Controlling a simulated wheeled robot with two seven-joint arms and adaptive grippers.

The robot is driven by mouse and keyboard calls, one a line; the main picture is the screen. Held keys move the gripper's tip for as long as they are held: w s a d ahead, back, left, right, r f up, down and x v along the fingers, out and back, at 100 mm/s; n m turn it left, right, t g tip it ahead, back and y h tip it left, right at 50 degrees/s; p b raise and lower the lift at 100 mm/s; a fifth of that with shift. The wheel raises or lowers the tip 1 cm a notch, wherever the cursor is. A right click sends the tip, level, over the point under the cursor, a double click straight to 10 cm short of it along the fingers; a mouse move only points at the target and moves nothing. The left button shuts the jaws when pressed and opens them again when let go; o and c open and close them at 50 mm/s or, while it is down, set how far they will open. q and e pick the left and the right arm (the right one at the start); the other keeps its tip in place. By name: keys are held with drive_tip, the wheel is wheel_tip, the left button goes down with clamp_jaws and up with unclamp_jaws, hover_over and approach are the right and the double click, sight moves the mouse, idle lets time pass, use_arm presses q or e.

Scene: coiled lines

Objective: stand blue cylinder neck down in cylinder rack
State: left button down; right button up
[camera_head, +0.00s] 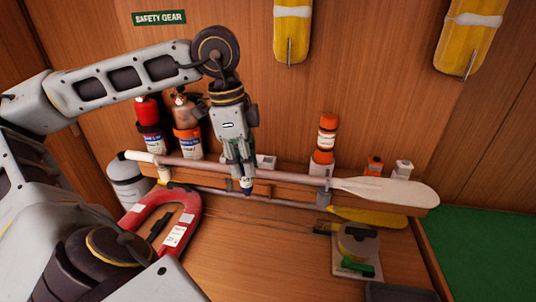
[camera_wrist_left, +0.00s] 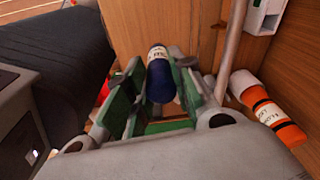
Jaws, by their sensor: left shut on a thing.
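My left gripper (camera_head: 242,178) points down in front of the wooden ledge along the back wall. It is shut on the blue cylinder (camera_head: 246,188), whose dark blue end shows just below the fingertips. In the left wrist view the blue cylinder (camera_wrist_left: 160,78) has a white label band and lies between the green finger pads of the left gripper (camera_wrist_left: 160,95). Its neck cannot be made out. I cannot tell for sure which part of the ledge is the cylinder rack. My right gripper is not in view.
An oar (camera_head: 385,190) lies along the wooden ledge (camera_head: 285,186), close to the gripper. An orange cylinder (camera_head: 326,138) stands behind it. A red horseshoe buoy (camera_head: 190,204) lies at left, and a yellow paddle (camera_head: 370,217) at right.

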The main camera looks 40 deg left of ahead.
use_arm(q)
drive_tip(key=w+a+f+t+p, duration=0.1)
drive_tip(key=w+a+f+p, duration=0.1)
drive_tip(key=w, duration=0.4)
drive_tip(key=w+a+f+t+y+p, duration=0.1)
drive_tip(key=w+a+f+p, duration=0.1)
drive_tip(key=w+a, duration=0.3)
drive_tip(key=w+a+f+p, duration=0.2)
drive_tip(key=w+a, duration=0.1)
drive_tip(key=w, duration=0.5)
drive_tip(key=shift+a+t+p, duration=0.2)
drive_tip(key=shift+t+p, duration=0.2)
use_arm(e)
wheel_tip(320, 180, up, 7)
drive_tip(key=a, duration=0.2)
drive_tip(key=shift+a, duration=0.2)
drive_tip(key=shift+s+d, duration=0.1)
